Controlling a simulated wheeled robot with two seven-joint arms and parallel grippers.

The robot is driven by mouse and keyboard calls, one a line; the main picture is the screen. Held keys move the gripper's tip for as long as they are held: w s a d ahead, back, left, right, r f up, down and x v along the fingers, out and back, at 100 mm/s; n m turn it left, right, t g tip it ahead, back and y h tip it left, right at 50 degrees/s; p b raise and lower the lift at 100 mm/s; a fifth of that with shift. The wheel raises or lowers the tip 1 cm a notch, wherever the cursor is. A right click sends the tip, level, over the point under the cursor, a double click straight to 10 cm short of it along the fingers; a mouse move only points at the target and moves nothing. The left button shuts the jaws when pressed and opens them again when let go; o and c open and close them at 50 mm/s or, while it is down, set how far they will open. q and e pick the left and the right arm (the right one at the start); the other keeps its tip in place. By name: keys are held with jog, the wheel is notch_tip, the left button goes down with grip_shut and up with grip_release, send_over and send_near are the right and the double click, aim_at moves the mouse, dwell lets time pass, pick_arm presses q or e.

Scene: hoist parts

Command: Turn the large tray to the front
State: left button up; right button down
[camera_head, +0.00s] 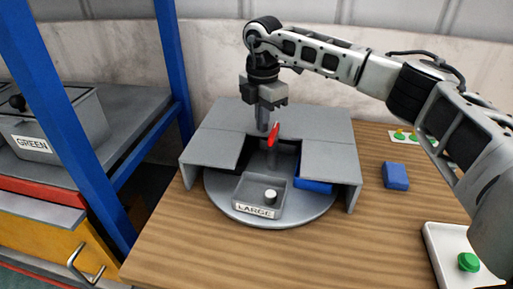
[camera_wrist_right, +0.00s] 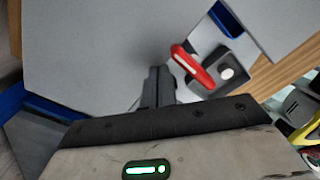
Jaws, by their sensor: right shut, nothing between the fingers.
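The large tray (camera_head: 257,211) is a small grey tray labelled LARGE with a pale round piece (camera_head: 270,196) in it. It sits at the front opening of the grey cover, on the round grey turntable (camera_head: 285,220). A red handle (camera_head: 272,135) stands on a post above the turntable's middle. My right gripper (camera_head: 263,128) is shut and empty, just beside the red handle; contact cannot be told. In the right wrist view, the shut fingers (camera_wrist_right: 158,88) are left of the red handle (camera_wrist_right: 193,67) and the tray (camera_wrist_right: 232,62). My left gripper is out of view.
The grey cover (camera_head: 325,128) hides much of the turntable. A blue tray (camera_head: 314,187) shows under its right side. A blue block (camera_head: 395,176) and a white tray (camera_head: 440,255) with a green piece are on the table at right. A blue post (camera_head: 65,120) stands at left.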

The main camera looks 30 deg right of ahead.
jog(key=shift+r+p, duration=2.25)
jog(key=shift+r, duration=0.8)
jog(key=shift+f, duration=0.1)
